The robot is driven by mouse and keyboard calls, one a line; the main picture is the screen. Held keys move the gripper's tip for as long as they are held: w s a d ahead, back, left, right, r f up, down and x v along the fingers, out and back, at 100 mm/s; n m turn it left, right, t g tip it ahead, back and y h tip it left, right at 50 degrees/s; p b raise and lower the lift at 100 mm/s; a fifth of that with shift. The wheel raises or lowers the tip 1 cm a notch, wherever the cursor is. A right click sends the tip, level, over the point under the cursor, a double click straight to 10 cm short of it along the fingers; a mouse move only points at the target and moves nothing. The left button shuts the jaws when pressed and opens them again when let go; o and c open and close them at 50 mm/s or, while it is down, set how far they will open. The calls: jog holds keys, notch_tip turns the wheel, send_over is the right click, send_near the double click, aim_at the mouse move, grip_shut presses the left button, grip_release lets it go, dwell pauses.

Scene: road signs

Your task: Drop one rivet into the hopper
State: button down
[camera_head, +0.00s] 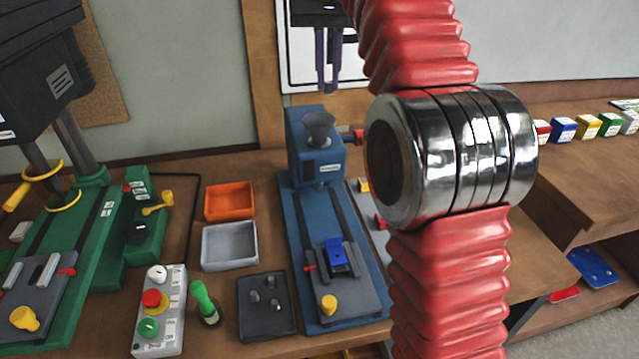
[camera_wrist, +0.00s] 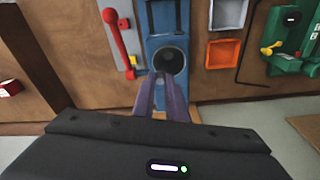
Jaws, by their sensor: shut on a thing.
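The hopper is a grey funnel (camera_head: 318,126) on top of the blue riveting machine (camera_head: 316,158). In the wrist view the round dark mouth of the hopper (camera_wrist: 171,60) lies just beyond my fingertips. My gripper (camera_head: 328,88), with two purple fingers pointing down, is above the hopper and apart from it.
An orange bin (camera_head: 230,215) and a grey bin (camera_head: 205,262) stand left of the machine. A red lever (camera_wrist: 119,35) rises beside it. A blue part (camera_head: 335,252) sits in the machine's fixture. My red arm hides part of the bench at right.

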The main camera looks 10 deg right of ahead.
jog(key=shift+f, duration=0.1)
jog(key=shift+f, duration=2.9)
jog(key=c, duration=1.7)
grip_release()
jog(key=r, duration=0.4)
jog(key=s+r, duration=0.1)
jog(key=r, duration=0.6)
jog(key=shift+s+a+r, duration=0.2)
jog(key=shift+r, duration=0.15)
